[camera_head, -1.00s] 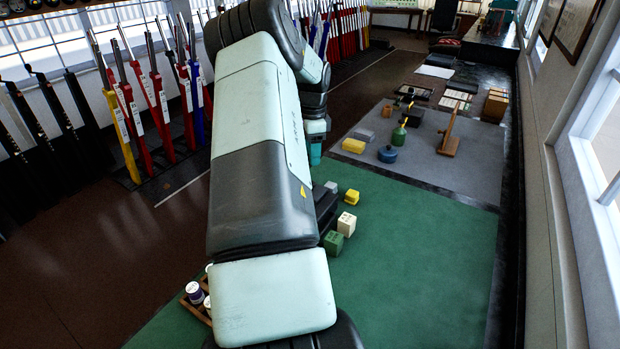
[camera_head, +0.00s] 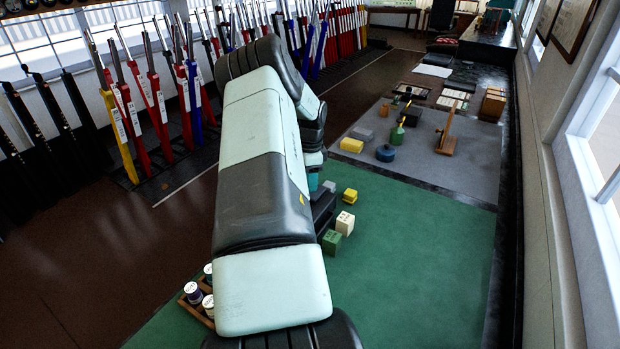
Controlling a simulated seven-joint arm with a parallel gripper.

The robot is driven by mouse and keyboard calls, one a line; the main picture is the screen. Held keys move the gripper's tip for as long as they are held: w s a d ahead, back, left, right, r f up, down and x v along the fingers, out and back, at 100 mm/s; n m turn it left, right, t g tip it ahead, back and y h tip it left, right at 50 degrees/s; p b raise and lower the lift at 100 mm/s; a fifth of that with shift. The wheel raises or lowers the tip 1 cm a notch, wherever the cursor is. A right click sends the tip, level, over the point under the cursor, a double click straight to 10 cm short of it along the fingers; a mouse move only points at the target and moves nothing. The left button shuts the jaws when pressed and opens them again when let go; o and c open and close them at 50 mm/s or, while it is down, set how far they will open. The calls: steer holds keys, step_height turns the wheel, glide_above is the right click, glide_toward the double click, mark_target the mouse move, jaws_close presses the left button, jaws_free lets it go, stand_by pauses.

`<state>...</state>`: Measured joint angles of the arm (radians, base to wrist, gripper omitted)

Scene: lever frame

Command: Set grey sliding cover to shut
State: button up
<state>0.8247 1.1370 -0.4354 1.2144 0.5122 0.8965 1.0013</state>
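I cannot make out the grey sliding cover for certain. A small grey piece (camera_head: 328,186) shows just right of my arm, beside a dark block-like shape (camera_head: 323,208) that my arm partly covers. I cannot tell whether either belongs to the cover, or whether it is open or shut. My arm fills the middle of the view and hides what lies behind it. My wrist points down behind the forearm, near these shapes. My gripper's fingers are hidden, so their opening and any contact do not show.
A yellow block (camera_head: 350,196), a cream cube (camera_head: 345,223) and a green cube (camera_head: 331,242) stand on the green mat (camera_head: 420,270) right of my arm. A wooden rack (camera_head: 190,306) with white-topped pots is at lower left. The mat's right side is clear. Coloured levers line the left.

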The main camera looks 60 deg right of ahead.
jaws_close()
steer(key=a, duration=0.8)
steer(key=shift+a, duration=0.2)
steer(key=shift+o, duration=0.9)
jaws_free()
step_height(320, 180, up, 11)
steer(key=shift+f, duration=0.1)
